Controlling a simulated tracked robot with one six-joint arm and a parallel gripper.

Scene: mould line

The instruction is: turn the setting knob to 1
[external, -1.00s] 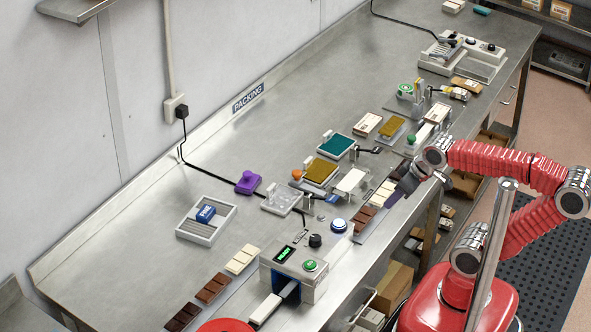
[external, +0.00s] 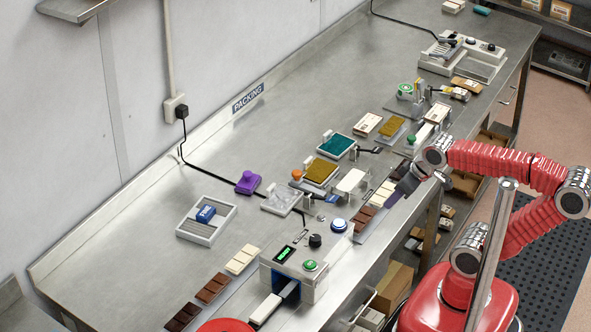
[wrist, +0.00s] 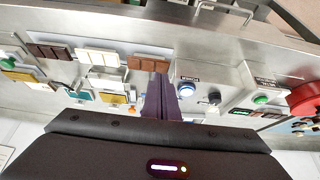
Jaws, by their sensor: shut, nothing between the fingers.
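The setting knob, a small black knob (external: 315,241), stands on top of the light grey machine (external: 300,262), behind its green button and right of its small green-lit display (external: 284,254). It also shows in the wrist view (wrist: 214,97), right of my fingers. Its pointer and any numbers are too small to read. My gripper (external: 392,200) is over the front edge of the bench, beyond the knob and up to the right, clearly apart from it. In the wrist view its purple fingers (wrist: 156,98) are together and empty.
A blue round button (external: 339,226) sits close behind the knob, and a green button (external: 310,265) in front. Chocolate bars (external: 366,213) lie along the bench's front edge near my gripper. A red round part (external: 226,326) is at the bottom. The bench's middle-left is largely clear.

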